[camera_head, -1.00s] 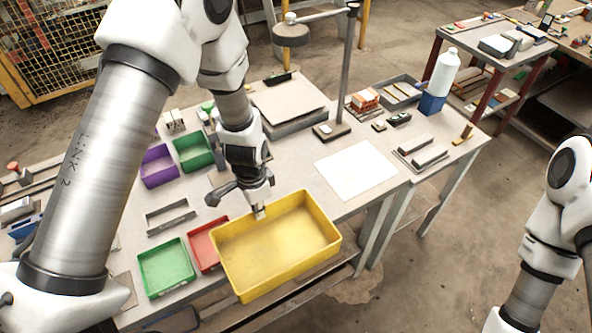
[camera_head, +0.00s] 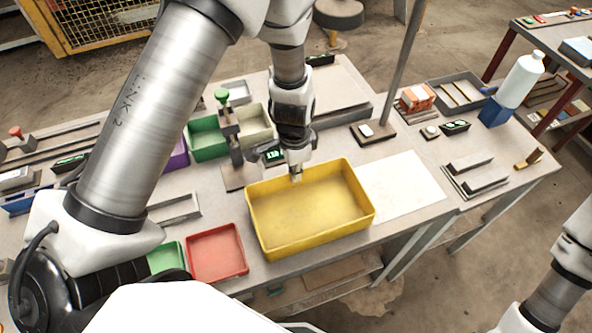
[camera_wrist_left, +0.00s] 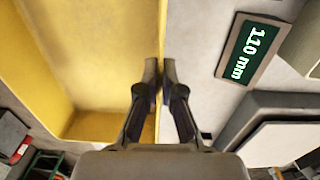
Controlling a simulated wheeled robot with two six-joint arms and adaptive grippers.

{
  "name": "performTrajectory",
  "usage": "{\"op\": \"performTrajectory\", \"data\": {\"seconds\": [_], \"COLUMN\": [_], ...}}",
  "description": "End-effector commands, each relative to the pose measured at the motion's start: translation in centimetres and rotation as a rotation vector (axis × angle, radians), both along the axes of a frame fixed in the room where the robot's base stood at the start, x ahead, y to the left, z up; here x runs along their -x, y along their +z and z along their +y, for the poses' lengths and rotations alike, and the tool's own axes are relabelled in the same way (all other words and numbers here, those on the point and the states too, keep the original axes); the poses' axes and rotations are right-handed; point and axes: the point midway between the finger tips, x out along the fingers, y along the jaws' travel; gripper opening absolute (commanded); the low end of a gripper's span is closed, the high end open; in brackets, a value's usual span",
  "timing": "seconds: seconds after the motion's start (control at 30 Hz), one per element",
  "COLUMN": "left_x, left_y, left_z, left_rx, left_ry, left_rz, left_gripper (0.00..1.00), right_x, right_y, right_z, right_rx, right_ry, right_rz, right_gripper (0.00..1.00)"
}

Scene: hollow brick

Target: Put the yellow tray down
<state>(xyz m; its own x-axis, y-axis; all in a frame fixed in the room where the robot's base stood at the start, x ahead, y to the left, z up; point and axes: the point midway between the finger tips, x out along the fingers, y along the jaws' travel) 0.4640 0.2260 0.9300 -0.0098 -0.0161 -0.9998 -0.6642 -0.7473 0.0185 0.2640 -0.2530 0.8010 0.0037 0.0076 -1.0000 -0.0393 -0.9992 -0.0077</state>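The yellow tray (camera_head: 310,248) is empty and roughly level over the front middle of the workbench in the head view. It covers the left edge of a white sheet (camera_head: 405,188). I cannot tell whether its underside touches the bench. My left gripper (camera_head: 296,176) is at the tray's far wall. In the left wrist view, its two fingers (camera_wrist_left: 161,75) are closed on the tray's rim (camera_wrist_left: 162,30), one on each side. My right arm shows at the lower right of the head view, but its gripper is out of frame.
A red bin (camera_head: 216,252) and a partly hidden green bin (camera_head: 166,257) are left of the tray. A lamp post and base (camera_head: 373,132) stand behind it. A 110 mm display (camera_wrist_left: 243,49) lies near the far wall. A bottle (camera_head: 522,80) stands at the right.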

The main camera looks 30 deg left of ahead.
Motion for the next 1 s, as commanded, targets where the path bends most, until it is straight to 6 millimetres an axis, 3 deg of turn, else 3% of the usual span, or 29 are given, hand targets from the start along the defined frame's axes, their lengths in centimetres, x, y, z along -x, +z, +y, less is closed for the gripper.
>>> {"op": "performTrajectory", "data": {"seconds": [0.03,0.23,0.33,0.67,0.83,1.0], "left_x": [0.0,0.0,0.0,0.0,-0.1,-0.2], "left_y": [-1.1,-0.6,-0.7,-0.5,1.8,6.1], "left_z": [0.0,-0.1,0.0,0.0,0.0,0.1], "left_rx": [-0.001,0.000,0.000,0.000,0.000,0.001], "left_ry": [-0.002,-0.002,-0.002,-0.001,-0.001,-0.001], "left_rz": [-0.001,-0.001,0.000,-0.001,-0.005,-0.009], "left_gripper": [0.00,0.00,0.31,0.31,0.31,0.31], "right_x": [0.0,-0.1,-0.1,-0.1,-0.1,-0.1], "right_y": [-1.1,-0.6,-0.6,-0.7,-1.1,-2.0], "right_z": [0.0,0.0,0.0,0.0,0.0,0.0], "right_rx": [0.000,0.000,0.000,0.000,0.000,0.000], "right_ry": [0.000,0.000,0.000,0.000,0.000,0.000], "right_rz": [0.000,-0.002,-0.002,-0.001,-0.002,-0.002], "right_gripper": [0.40,0.40,0.40,0.40,0.40,0.40]}}
